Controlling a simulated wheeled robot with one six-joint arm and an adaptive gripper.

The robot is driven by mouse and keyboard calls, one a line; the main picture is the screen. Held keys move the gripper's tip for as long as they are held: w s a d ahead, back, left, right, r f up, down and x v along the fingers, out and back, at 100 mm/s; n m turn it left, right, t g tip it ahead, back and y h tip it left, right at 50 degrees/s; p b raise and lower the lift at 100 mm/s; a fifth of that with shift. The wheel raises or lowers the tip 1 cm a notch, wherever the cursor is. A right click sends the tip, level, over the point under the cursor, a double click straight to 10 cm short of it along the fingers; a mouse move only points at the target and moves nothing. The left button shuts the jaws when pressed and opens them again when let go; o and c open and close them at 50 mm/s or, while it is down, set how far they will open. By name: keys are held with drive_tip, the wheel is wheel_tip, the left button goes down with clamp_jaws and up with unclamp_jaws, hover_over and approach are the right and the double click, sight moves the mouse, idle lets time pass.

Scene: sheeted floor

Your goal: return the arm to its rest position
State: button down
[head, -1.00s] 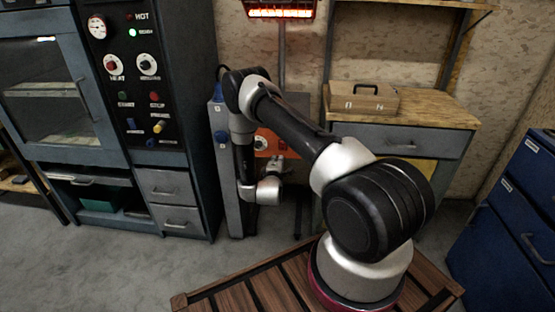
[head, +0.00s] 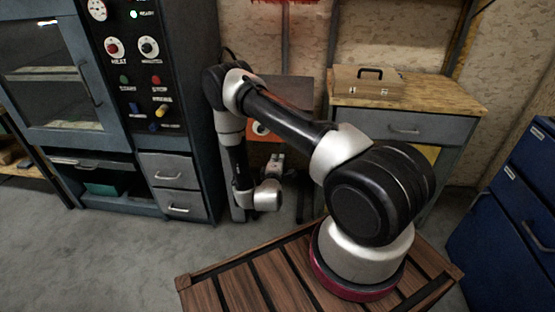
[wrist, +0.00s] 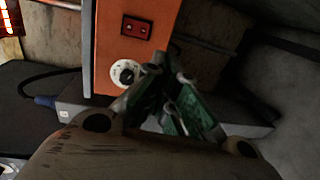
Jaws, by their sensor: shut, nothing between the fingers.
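My arm (head: 280,115) is mounted on a wooden slatted platform. It reaches up and left to its elbow, then hangs down to the wrist. My gripper (head: 276,163) is small in the head view, just above the wrist joint and in front of the grey and orange unit. In the wrist view my gripper (wrist: 165,75) shows its dark fingers with green pads, drawn together with nothing held. An orange panel (wrist: 130,45) with a dial and a red socket lies beyond the fingertips.
An oven cabinet (head: 110,100) with drawers stands at the left. A workbench (head: 405,125) carries a wooden box (head: 362,87) behind my arm. Blue drawers (head: 510,210) stand at the right. The grey floor (head: 110,255) at the front left is clear.

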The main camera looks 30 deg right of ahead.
drive_tip(key=s+a+f+m+g+y, duration=0.2)
drive_tip(key=s+f+m+g+y, duration=0.3)
drive_tip(key=f, duration=0.7)
drive_tip(key=s+a+r+m+g+y, duration=0.2)
drive_tip(key=s+a+g+y, duration=0.1)
drive_tip(key=s+a+g, duration=0.3)
drive_tip(key=s+a+r+m+g+y, duration=0.1)
drive_tip(key=s+a+r+m+g, duration=0.15)
drive_tip(key=r, duration=0.95)
drive_tip(key=s+a+r+m+g+y, duration=0.15)
drive_tip(key=s+r, duration=0.25)
drive_tip(key=r, duration=0.8)
drive_tip(key=s+d+r+t, duration=0.1)
drive_tip(key=s+r, duration=0.4)
drive_tip(key=r, duration=0.5)
drive_tip(key=s+d+r+t+h, duration=0.1)
drive_tip(key=s+d+r, duration=0.3)
drive_tip(key=r, duration=0.6)
drive_tip(key=s+d+r+t, duration=0.3)
drive_tip(key=s+r, duration=0.4)
drive_tip(key=r, duration=0.3)
drive_tip(key=shift+s, duration=0.15)
